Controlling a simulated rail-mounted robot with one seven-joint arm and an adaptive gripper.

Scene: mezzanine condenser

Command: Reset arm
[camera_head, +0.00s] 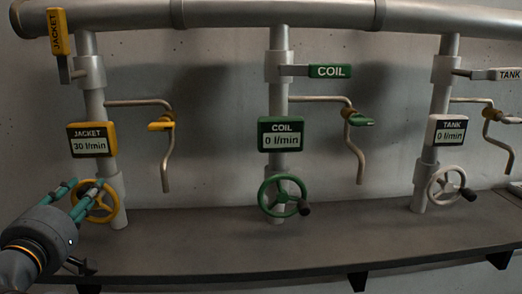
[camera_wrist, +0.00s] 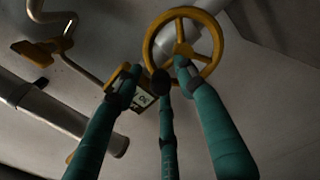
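My gripper (camera_head: 84,188) is at the lower left in the head view, with its teal fingers at the yellow jacket handwheel (camera_head: 113,207). In the wrist view my gripper (camera_wrist: 157,76) has its fingers spread apart, in front of the yellow handwheel (camera_wrist: 217,37). A dark round knob (camera_wrist: 160,82) shows between the fingers, with visible gaps to the outer two. Whether any finger touches the wheel or knob I cannot tell. The jacket display (camera_head: 89,144) reads 30 l/min. The yellow jacket lever (camera_head: 57,31) stands upright.
The green coil lever (camera_head: 330,71) and white tank lever (camera_head: 508,74) lie horizontal. The coil display (camera_head: 281,141) and tank display (camera_head: 451,136) read 0 l/min. Green (camera_head: 285,196) and white (camera_head: 449,186) handwheels, bent side pipes and a dark shelf (camera_head: 345,225) are nearby. The shelf top is mostly clear.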

